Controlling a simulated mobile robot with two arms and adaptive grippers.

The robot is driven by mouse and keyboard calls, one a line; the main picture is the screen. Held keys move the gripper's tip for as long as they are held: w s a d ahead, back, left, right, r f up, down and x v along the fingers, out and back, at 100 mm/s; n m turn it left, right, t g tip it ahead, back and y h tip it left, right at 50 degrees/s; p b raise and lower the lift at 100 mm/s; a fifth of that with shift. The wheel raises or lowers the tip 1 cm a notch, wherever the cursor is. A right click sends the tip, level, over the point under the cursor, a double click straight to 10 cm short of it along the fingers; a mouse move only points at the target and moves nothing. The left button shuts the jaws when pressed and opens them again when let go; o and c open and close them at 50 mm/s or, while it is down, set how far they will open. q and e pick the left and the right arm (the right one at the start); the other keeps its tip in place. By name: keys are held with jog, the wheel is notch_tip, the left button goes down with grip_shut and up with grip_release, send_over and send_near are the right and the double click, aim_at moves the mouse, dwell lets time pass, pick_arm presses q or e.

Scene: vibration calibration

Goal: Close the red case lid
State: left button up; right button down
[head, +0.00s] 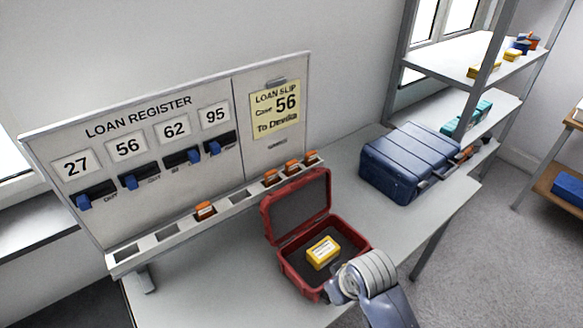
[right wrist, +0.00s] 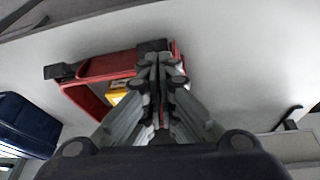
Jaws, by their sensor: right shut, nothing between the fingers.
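The red case (head: 312,280) stands on the grey table with its lid (head: 297,207) raised, leaning back toward the register board. A yellow box (head: 322,252) with a white label lies inside it. My right arm reaches over the case's front right corner in the head view and hides part of that corner. In the right wrist view my right gripper (right wrist: 158,62) is shut and empty, over part of the red case (right wrist: 100,68). The yellow box (right wrist: 116,97) shows partly behind the fingers. I cannot tell whether the fingers touch the case. My left gripper is not in view.
A closed blue case (head: 408,165) stands on the table to the right. The loan register board (head: 170,165), with a ledge holding several orange pieces, stands behind and left. Shelving (head: 455,95) is at the back right. The table (head: 205,285) left of the red case is clear.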

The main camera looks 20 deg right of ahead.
jog(key=w+r, duration=0.4)
jog(key=w, duration=0.4)
jog(key=w+r, duration=0.4)
jog(key=w, duration=0.4)
notch_tip(320, 180, up, 13)
jog(key=n+t+y, duration=0.2)
send_over(292, 183)
jog(key=s, duration=0.1)
jog(key=f+p, duration=0.2)
jog(key=w+f+p, duration=0.1)
jog(key=f+p, duration=0.1)
jog(key=f, duration=0.1)
jog(key=f+p, duration=0.2)
jog(key=shift+w+a+f, duration=0.2)
jog(key=shift+w, duration=0.05)
jog(key=shift+s+d, duration=0.15)
jog(key=shift+s, duration=0.2)
jog(key=shift+f, duration=0.1)
